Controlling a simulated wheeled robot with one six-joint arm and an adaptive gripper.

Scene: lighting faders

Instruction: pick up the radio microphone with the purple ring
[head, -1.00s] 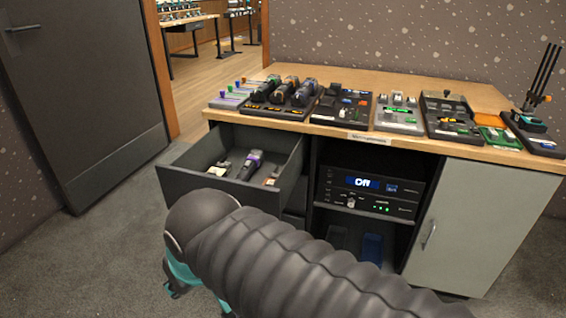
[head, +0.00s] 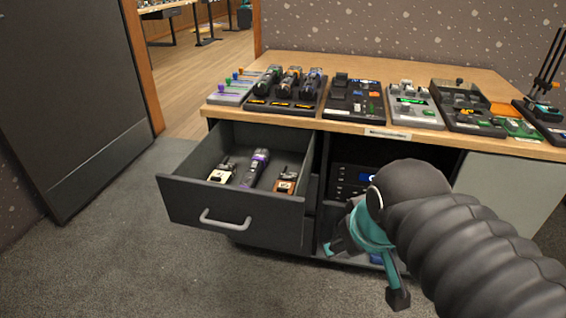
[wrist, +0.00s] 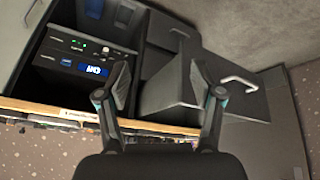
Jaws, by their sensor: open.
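The microphone with the purple ring (head: 257,168) lies in the open drawer (head: 233,204), in the middle, between two small devices. It is dark, and its purple band is toward the far end. My gripper (head: 366,272) is open and empty. In the head view it is to the right of the drawer, in front of the cabinet's open shelves, apart from the microphone. In the wrist view, my open fingers (wrist: 158,80) show with the drawer and cabinet beyond them. I cannot make out the microphone there.
A charger (head: 270,106) with other microphones, ringed in different colours, stands on the wooden counter (head: 374,66). A small device lies on each side in the drawer (head: 220,174) (head: 286,181). The rack unit (head: 350,180) is right of the drawer. Grey floor is clear in front.

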